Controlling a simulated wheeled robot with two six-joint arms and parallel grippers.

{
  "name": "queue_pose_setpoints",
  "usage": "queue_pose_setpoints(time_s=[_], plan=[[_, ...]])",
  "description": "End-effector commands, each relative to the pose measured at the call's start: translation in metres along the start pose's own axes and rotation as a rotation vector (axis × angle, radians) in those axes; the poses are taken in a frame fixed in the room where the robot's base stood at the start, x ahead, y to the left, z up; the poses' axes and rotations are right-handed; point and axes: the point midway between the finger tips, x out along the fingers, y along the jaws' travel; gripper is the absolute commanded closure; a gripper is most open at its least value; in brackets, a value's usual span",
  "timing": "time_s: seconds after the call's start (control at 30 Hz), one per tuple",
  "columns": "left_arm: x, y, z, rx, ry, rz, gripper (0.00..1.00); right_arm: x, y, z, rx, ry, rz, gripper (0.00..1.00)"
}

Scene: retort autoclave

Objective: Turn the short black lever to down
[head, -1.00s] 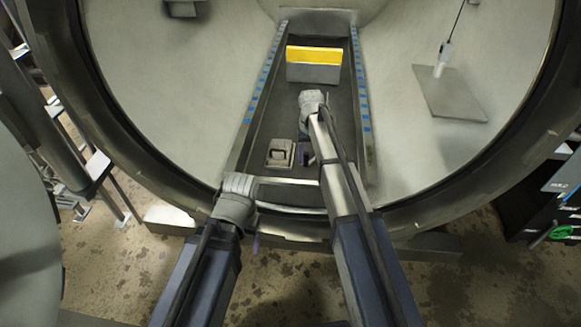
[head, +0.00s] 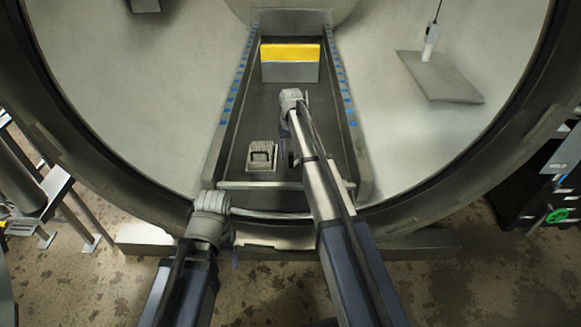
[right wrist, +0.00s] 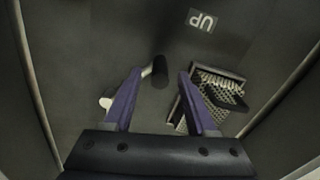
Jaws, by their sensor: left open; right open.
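In the right wrist view, a short black lever (right wrist: 160,70) with a pale metal stem stands out from a dark grey surface. It lies between and just beyond the two purple fingertips of my open right gripper (right wrist: 160,76); the fingers are not closed on it. A white "UP" label (right wrist: 202,20) is on the surface past the lever. In the head view, my right gripper (head: 283,150) is mostly hidden beneath its wrist, over the dark channel, and I cannot make out the lever clearly. My left gripper (head: 235,256) is mostly hidden below its wrist, near the vessel's front rim.
A small perforated metal basket (right wrist: 216,97) with a dark handle lies close to the right finger; it also shows in the head view (head: 261,157). A yellow-topped grey block (head: 290,64) stands farther back in the channel. A crossbar (head: 262,186) spans the channel's front.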

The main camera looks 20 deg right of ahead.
Motion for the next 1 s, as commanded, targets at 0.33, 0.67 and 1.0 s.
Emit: queue_pose_setpoints(time_s=[0.33,0.67,1.0], plan=[[0.049,0.005,-0.003,-0.01,0.0,0.0,0.22,0.049,0.0,0.0,0.0,0.0,0.0,0.43],[0.053,0.005,-0.003,-0.013,0.0,0.0,0.22,0.053,0.0,0.0,0.0,0.0,0.0,0.43],[0.053,0.005,-0.003,-0.013,0.0,0.0,0.22,0.053,-0.001,0.0,-0.001,0.0,-0.001,0.73]])
